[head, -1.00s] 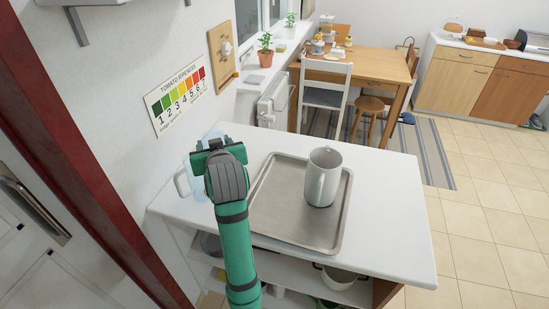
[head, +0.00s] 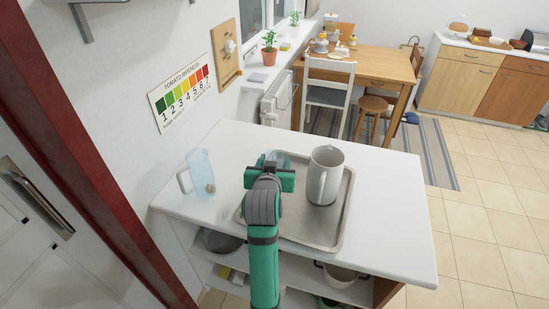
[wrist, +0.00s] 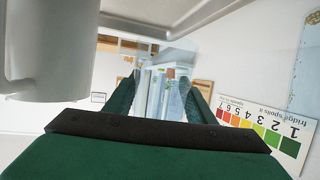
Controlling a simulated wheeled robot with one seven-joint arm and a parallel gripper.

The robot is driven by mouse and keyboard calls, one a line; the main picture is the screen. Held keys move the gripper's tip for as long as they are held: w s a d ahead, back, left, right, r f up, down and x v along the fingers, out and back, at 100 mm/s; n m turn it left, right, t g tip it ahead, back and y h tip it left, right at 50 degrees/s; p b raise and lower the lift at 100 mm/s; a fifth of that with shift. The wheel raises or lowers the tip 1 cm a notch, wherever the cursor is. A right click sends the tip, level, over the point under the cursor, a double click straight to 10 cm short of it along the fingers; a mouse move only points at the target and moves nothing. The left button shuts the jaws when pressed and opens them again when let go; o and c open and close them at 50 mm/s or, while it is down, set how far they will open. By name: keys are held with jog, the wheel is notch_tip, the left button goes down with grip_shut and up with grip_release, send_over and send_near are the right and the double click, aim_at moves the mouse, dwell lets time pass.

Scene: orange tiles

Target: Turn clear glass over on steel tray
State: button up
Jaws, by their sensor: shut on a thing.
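My gripper (head: 270,178) is over the left part of the steel tray (head: 325,237) in the head view. It is shut on the clear glass (head: 278,157), which shows just beyond the gripper body. In the wrist view the clear glass (wrist: 165,88) stands between the two fingers (wrist: 162,95), and the room shows through it. The wrist picture is upside down, with the wall chart inverted. My gripper hides part of the glass and the tray's left side, so I cannot tell whether the glass touches the tray.
A grey pitcher (head: 323,180) stands on the tray, close right of my gripper; it also fills the upper left of the wrist view (wrist: 45,55). A pale blue jug (head: 202,172) stands on the white counter (head: 395,215) near the wall. The counter's right end is clear.

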jog(key=shift+f, duration=4.2)
jog(key=shift+f, duration=0.15)
jog(key=o, duration=1.4)
jog(key=shift+f, duration=0.2)
jog(key=shift+s, duration=0.2)
jog(key=v, duration=0.7)
jog(key=r+v, duration=0.1)
jog(key=v, duration=0.3)
jog(key=shift+w, duration=0.2)
jog(key=shift+f, duration=0.1)
